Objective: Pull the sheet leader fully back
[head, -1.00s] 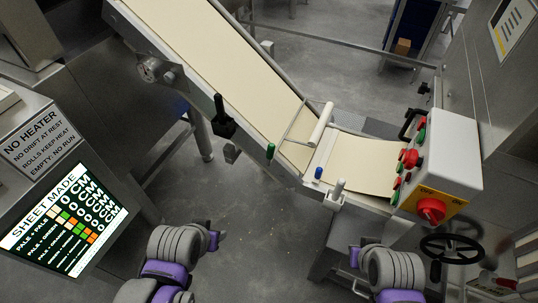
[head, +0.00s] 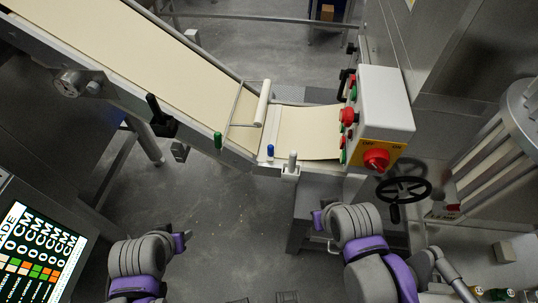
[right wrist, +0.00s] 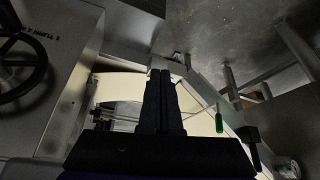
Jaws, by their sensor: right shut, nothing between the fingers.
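A pale dough sheet (head: 150,55) runs down the sloped conveyor. Its lower stretch (head: 308,132) lies flat beside the control box, past a white roller (head: 263,103) on a wire frame. I cannot tell a separate leader piece from the sheet. A green knob (head: 218,140), a blue knob (head: 270,151) and a white peg (head: 292,160) stand along the near rail. My right gripper (head: 318,222) is in front of and below the rail, touching nothing visible; its fingers (right wrist: 162,82) are shut and empty. My left gripper (head: 182,242) is over open floor, its jaw opening unclear.
The control box (head: 385,105) with red and green buttons stands at the conveyor's right end. A black handwheel (head: 403,189) is below it. A screen (head: 40,245) is at lower left.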

